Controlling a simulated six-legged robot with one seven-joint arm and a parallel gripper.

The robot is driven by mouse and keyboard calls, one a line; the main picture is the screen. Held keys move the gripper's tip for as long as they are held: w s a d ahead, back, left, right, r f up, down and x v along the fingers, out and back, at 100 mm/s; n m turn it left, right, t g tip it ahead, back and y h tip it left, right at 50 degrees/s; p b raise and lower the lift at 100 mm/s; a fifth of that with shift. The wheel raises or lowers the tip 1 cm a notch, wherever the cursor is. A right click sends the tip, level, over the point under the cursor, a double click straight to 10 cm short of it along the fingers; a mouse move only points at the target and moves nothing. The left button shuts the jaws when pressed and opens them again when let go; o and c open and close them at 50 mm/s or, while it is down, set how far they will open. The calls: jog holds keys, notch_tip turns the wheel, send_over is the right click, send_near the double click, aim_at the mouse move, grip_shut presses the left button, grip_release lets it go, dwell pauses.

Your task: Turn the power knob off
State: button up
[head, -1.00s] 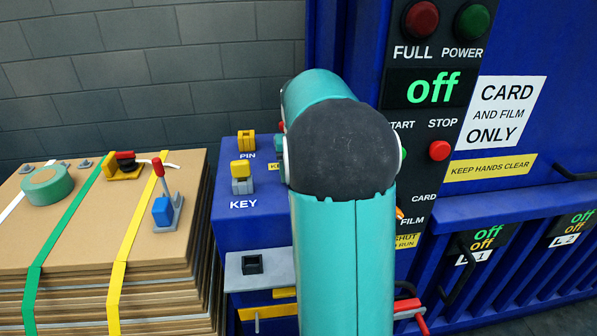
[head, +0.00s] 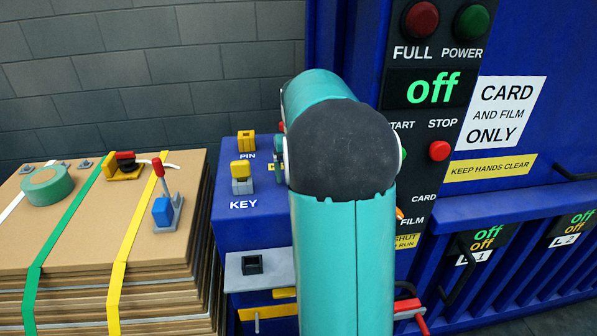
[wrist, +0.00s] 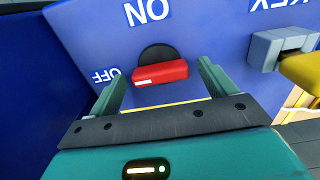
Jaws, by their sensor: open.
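The power knob (wrist: 160,73) is a red bar on a black disc, seen in the wrist view on a blue panel. Its bar lies roughly across the picture, with a white mark at its left end, on the side of the OFF label (wrist: 105,75). The ON label (wrist: 147,11) is above it, upside down. My gripper (wrist: 161,62) is open, with one teal finger at each side of the knob and a gap visible at both sides. In the head view my arm hides the knob and most of the gripper.
A yellow key in a grey holder (wrist: 265,50) stands right of the knob. The head view shows the blue control box (head: 236,222), a display reading off (head: 433,88), a red stop button (head: 439,151), and a cardboard stack (head: 90,215) at left.

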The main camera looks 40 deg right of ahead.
notch_tip(320, 180, up, 14)
dwell(0.4)
jog(key=shift+f, duration=0.1)
dwell(0.3)
